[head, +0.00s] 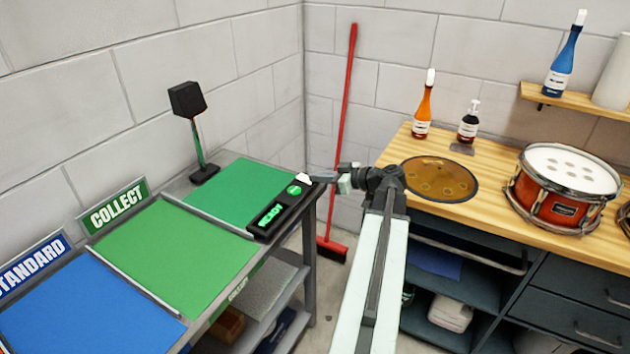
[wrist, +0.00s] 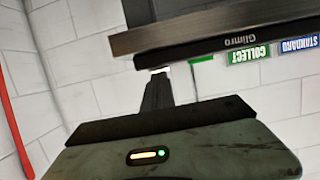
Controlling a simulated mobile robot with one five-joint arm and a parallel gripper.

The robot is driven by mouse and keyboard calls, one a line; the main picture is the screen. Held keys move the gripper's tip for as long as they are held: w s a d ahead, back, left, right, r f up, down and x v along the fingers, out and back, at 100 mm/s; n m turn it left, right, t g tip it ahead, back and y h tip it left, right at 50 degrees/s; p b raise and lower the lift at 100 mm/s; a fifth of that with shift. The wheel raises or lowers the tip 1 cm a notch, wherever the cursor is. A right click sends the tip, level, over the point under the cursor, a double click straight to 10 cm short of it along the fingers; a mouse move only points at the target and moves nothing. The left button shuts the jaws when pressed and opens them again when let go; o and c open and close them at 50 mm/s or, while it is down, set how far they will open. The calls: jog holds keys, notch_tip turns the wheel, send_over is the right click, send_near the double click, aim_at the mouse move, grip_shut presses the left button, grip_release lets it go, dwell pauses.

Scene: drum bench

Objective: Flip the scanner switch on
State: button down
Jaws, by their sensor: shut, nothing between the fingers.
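The scanner's black control panel (head: 265,222) lies along the right edge of the sorting bench. Its display reads READY in green, and a round green button or light (head: 295,190) sits near its far end. A small white piece (head: 303,178), which looks like the switch, is at that far end; its exact position is hard to tell. My gripper (head: 318,178) is shut and empty beside the white piece; contact cannot be told. In the wrist view the shut fingers (wrist: 158,82) point at the dark bench edge (wrist: 220,45) marked Glimro.
A black scanner head on a stand (head: 188,100) is at the bench's back. Green and blue mats (head: 175,255) lie to the left. A red broom (head: 342,130) leans in the corner. A wooden counter (head: 480,215) with a drum (head: 562,185) and bottles is right.

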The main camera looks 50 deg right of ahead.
jog(key=shift+w+a, duration=0.2)
jog(key=shift+d+r, duration=0.1)
jog(key=shift+r, duration=0.1)
notch_tip(320, 180, up, 5)
jog(key=p, duration=0.6)
jog(key=s+d, duration=0.2)
jog(key=s, duration=0.8)
jog(key=shift+s+b, duration=0.15)
jog(key=shift+b, duration=0.3)
jog(key=shift+s+f, duration=0.1)
jog(key=shift+f, duration=0.05)
